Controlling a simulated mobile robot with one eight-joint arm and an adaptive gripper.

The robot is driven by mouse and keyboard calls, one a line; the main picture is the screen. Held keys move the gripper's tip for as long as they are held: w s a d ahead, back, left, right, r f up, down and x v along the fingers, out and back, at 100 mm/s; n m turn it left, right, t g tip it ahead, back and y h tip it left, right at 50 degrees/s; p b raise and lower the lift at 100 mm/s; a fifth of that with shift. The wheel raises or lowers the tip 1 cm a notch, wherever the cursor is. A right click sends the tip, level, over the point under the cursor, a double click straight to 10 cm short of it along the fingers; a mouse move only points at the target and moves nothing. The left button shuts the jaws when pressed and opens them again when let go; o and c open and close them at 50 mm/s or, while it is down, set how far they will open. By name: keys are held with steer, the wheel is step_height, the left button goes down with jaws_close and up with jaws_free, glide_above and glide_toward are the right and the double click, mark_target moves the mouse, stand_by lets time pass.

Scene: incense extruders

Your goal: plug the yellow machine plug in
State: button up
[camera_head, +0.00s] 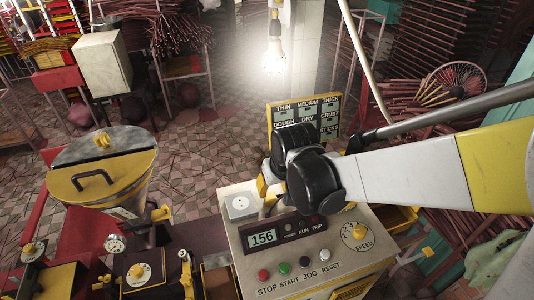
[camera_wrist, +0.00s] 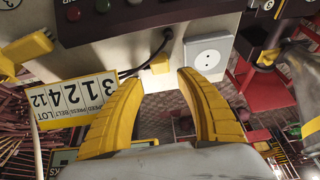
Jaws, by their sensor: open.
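The yellow plug (camera_wrist: 160,65) lies at the edge of the cream machine top in the wrist view, with a black cable (camera_wrist: 166,40) beside it. A pale square socket plate (camera_wrist: 208,54) with a round face sits to its right and looks empty. The socket plate also shows in the head view (camera_head: 240,206), left of the display. My gripper (camera_wrist: 159,78) is open, its two yellow fingers spread on either side of the plug in the picture. Whether they touch it cannot be told. In the head view my arm's black joints hide most of the gripper and the plug.
The control panel has a lit display (camera_head: 262,238), coloured buttons (camera_head: 285,268) and a speed knob (camera_head: 356,233). A sign board (camera_head: 318,122) stands behind my wrist. A yellow-lidded hopper (camera_head: 103,165) is at left. A lit bulb (camera_head: 274,55) hangs above.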

mark_target(271, 197)
steer(key=shift+x, duration=1.65)
steer(key=b+x, duration=0.1)
steer(key=x, duration=0.4)
steer(key=shift+w+f+b, duration=0.1)
steer(key=shift+b, duration=0.25)
steer(key=c, duration=0.9)
